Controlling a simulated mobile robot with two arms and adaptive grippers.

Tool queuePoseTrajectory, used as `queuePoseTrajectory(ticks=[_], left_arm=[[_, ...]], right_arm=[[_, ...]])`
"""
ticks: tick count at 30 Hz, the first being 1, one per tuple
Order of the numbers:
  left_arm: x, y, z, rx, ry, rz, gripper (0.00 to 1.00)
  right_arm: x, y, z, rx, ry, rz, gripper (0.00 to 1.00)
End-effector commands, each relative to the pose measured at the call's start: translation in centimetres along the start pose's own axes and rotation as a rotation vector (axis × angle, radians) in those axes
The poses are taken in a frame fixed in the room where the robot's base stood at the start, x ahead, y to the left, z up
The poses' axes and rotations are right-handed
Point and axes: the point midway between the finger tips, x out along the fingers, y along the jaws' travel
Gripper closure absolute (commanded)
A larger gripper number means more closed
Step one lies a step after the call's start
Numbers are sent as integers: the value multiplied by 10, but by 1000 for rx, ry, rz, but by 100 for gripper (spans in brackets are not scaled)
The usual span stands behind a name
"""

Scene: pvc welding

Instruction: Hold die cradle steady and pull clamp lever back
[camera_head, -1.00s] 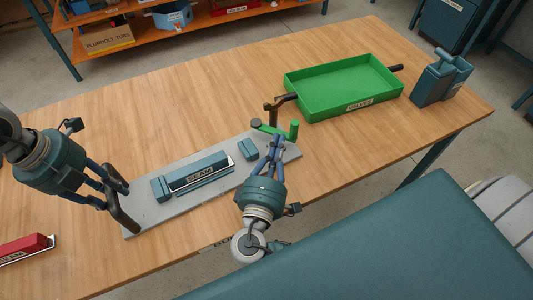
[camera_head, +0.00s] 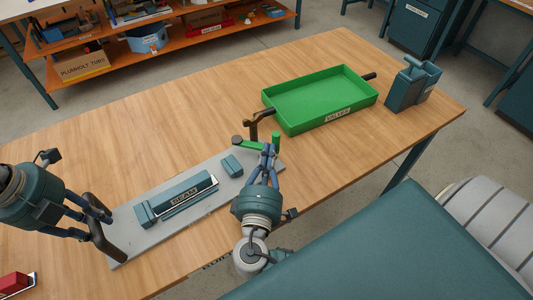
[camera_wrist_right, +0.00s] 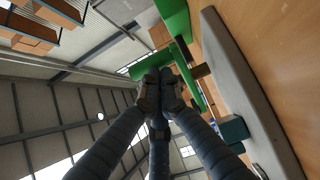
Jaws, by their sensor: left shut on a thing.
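The die cradle is a grey plate (camera_head: 223,169) on the table with a blue block labelled SEAM (camera_head: 185,195) and a smaller blue block (camera_head: 232,165). A dark upright handle (camera_head: 104,243) stands at its left end. My left gripper (camera_head: 97,212) is shut on that handle. At the far right end is the clamp, with a green bar (camera_head: 250,143), a green upright post (camera_head: 276,138) and a brown post behind. My right gripper (camera_head: 268,150) is close beside the green post. In the wrist view its fingertips (camera_wrist_right: 160,85) meet in front of the green part (camera_wrist_right: 187,65), with nothing visible between them.
A green tray labelled VALVES (camera_head: 338,116) stands to the right of the clamp, its dark handle close to it. A blue-grey caddy (camera_head: 405,92) is at the table's right end. A red item (camera_head: 15,284) lies at the lower left. The table behind the plate is clear.

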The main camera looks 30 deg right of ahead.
Motion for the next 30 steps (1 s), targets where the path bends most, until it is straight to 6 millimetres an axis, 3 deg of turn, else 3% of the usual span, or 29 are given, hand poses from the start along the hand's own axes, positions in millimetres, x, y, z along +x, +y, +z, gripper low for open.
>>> queuePoseTrajectory(ticks=[5,11,21,30], left_arm=[[-1,4,0,4,2,12,100],[-1,4,0,3,1,9,100],[-1,3,0,2,0,8,100],[-1,2,0,3,0,6,100]], right_arm=[[-3,0,-2,0,-8,1,100],[-32,-1,-28,3,-3,-5,100],[-106,-1,-20,0,-1,-4,100],[-130,-1,-19,-1,-1,-1,100]])
